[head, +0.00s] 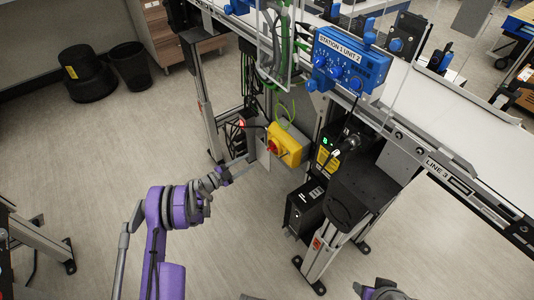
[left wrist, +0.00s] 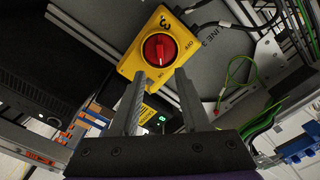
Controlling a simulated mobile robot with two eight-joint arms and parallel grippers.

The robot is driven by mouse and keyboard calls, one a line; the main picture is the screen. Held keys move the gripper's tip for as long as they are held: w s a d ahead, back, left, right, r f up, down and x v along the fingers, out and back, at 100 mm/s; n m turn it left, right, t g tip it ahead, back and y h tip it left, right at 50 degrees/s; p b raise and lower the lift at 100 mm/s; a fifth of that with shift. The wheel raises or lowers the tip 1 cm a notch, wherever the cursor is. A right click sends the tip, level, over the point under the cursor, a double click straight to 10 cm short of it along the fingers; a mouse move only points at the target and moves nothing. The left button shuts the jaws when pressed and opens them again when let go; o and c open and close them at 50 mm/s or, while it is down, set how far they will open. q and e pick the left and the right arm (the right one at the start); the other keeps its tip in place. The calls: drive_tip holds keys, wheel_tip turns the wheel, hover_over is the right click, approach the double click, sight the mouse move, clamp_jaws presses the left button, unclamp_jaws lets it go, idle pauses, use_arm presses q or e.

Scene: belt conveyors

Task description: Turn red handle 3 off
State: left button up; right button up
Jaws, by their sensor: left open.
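The red handle (head: 273,147) is a round rotary knob on a yellow switch box (head: 287,143), fixed to the conveyor frame below the belt. In the left wrist view the red handle (left wrist: 160,49) faces me, its pale line running roughly up and down. The yellow box there (left wrist: 137,56) carries a "3". My left gripper (head: 246,164) is open and empty, just to the left of and below the handle. In the left wrist view its two fingers (left wrist: 158,82) point at the handle with a gap between them, apart from it.
The conveyor (head: 440,165), labelled LINE 3, runs above and to the right. A blue station unit (head: 349,62) sits on its rail. Green cables (head: 285,113) hang near the box. A black unit (head: 304,208) stands below right.

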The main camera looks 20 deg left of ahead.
sight(268, 150)
use_arm(q)
drive_tip(key=b+x, duration=0.1)
drive_tip(key=x, duration=0.9)
drive_tip(key=shift+w+d, duration=0.2)
drive_tip(key=shift+d, duration=0.05)
clamp_jaws()
